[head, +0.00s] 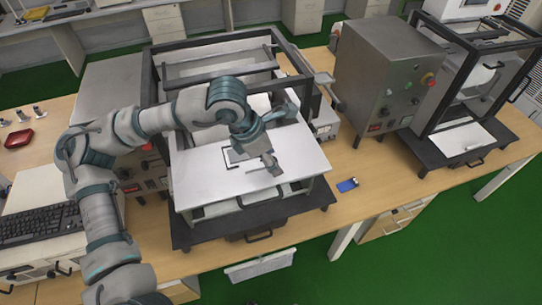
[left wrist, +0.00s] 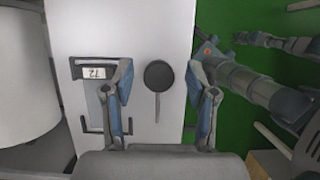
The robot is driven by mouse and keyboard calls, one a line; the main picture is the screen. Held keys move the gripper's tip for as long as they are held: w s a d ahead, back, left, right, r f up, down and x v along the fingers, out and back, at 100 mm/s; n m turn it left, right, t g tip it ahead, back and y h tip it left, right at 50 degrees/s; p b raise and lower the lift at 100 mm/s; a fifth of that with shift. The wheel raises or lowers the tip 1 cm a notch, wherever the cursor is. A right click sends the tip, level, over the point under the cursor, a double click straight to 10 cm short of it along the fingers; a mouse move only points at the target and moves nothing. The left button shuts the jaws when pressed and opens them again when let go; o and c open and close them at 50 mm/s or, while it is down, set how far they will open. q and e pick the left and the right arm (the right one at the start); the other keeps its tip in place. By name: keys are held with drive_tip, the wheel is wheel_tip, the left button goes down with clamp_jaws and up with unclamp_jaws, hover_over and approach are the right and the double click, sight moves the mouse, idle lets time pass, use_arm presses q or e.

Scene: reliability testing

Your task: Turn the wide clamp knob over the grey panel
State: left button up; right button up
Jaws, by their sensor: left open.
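The panel (head: 210,180) is a pale, flat plate on a dark-framed machine on the bench. It also shows in the left wrist view (left wrist: 155,30). The dark round knob (left wrist: 158,75) has a thin lever pointing down in that view. My left gripper (head: 268,152) is over the panel, its fingers spread. In the left wrist view its fingers stand on either side of the knob, with gaps and nothing held. In the head view the knob is largely hidden by the gripper.
A dark bracket with a white label (left wrist: 93,73) lies left of the knob, near the left finger. The machine's dark frame (head: 290,50) rises behind the panel. A metal control box (head: 385,80) stands right. A small blue item (head: 347,185) lies on bare bench.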

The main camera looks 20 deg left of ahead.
use_arm(q)
drive_tip(key=shift+a, duration=0.25)
clamp_jaws()
